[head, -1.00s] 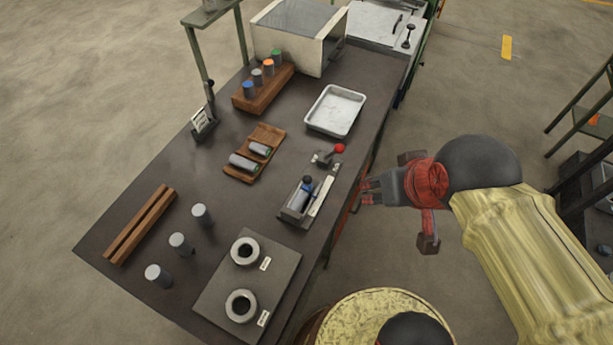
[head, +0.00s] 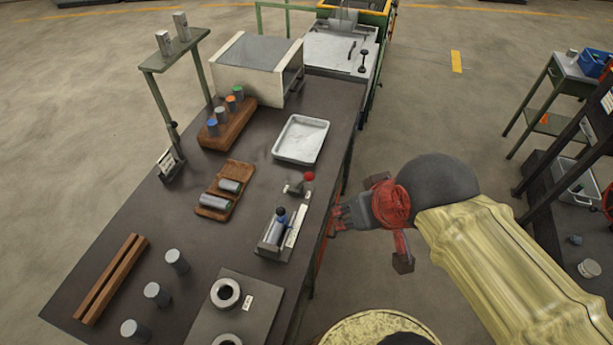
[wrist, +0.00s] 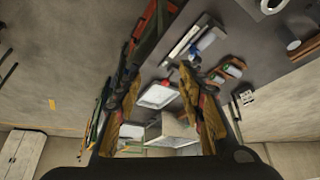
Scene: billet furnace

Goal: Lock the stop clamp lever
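A small lever with a red ball knob (head: 309,177) stands on a metal base (head: 293,189) near the bench's right edge. Just nearer is a narrow metal fixture (head: 270,236) with a black ball knob (head: 280,212), a blue part and a pale scale strip (head: 296,226). I cannot tell for sure which of the two levers is the stop clamp lever. My gripper (head: 337,218) is off the bench's right edge, to the right of the fixture and apart from it. In the wrist view its two fingers (wrist: 160,98) stand wide apart with nothing between them.
The dark bench (head: 120,240) carries a white tray (head: 302,139), a wooden rack (head: 227,124) of coloured-top cylinders, a wooden cradle (head: 224,190), several upright grey cylinders (head: 157,294) and a ring plate (head: 250,300). A yellow-topped drum (head: 375,325) stands below my arm.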

